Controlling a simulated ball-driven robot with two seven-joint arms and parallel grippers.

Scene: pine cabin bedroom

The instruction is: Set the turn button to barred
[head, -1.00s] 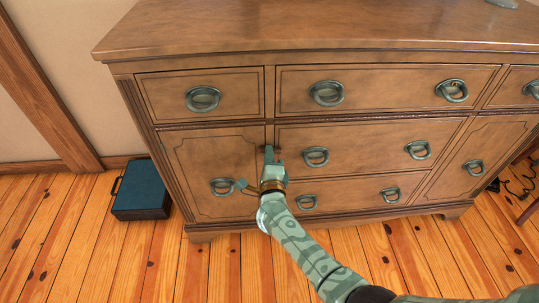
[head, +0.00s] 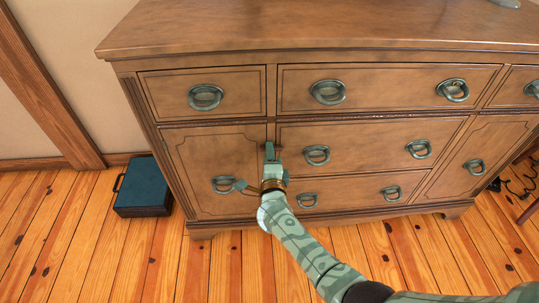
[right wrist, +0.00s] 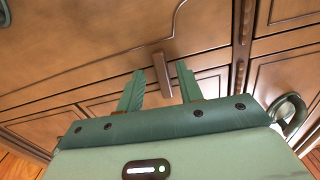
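The turn button, a small brown bar (right wrist: 162,70), sits at the edge of the lower left cabinet door (head: 205,158). In the right wrist view it points lengthwise between my fingers and appears to lie across the door's edge line. My right gripper (head: 270,152) is at that edge in the head view and hides the button there. In the right wrist view the right gripper (right wrist: 160,82) is open, one green finger on each side of the bar. I cannot tell if either finger touches it. My left gripper is not in view.
The wooden dresser (head: 300,45) has several drawers with green ring pulls. The door's ring pull (head: 223,184) is close left of my gripper. A dark blue case (head: 143,188) stands on the plank floor at left. A dark cable (head: 518,182) lies at far right.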

